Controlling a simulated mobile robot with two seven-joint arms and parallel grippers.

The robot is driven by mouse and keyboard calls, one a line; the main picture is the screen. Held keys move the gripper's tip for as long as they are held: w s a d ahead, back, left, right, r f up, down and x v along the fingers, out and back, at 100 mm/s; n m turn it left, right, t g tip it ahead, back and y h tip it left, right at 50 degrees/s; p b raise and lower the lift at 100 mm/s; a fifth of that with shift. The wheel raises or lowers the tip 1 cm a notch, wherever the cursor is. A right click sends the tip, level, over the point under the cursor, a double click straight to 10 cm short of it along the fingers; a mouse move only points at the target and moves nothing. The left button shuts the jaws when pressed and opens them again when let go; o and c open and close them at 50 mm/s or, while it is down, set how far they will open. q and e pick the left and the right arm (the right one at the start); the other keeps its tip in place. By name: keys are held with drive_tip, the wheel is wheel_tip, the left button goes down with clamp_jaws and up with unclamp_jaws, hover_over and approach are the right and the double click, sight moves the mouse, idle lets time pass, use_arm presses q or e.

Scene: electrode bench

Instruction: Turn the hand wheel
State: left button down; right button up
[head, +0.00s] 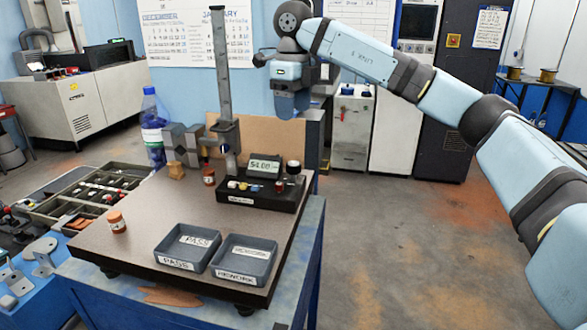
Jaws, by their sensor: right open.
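No hand wheel can be picked out with certainty. A tall grey metal column (221,60) stands at the back of the dark bench plate (150,210), with a dark carriage (226,133) low on it. A round dark knob (293,167) tops a short post on the black gauge box (262,196) with its digital display. My right gripper (291,112) hangs in the air right of the column, above and behind the gauge box, pointing down. It is open, seems empty and touches nothing that I can see. My left gripper is out of the picture.
Two grey trays, marked PASS (187,247) and REWORK (243,261), sit at the plate's front. A divided parts box (80,196) and a blue bottle (153,125) are at left. The floor at right is clear.

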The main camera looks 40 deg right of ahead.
sight(293, 164)
wheel_tip(293, 164, down, 13)
drive_tip(key=shift+f, duration=0.15)
idle(0.4)
drive_tip(key=c, duration=0.9)
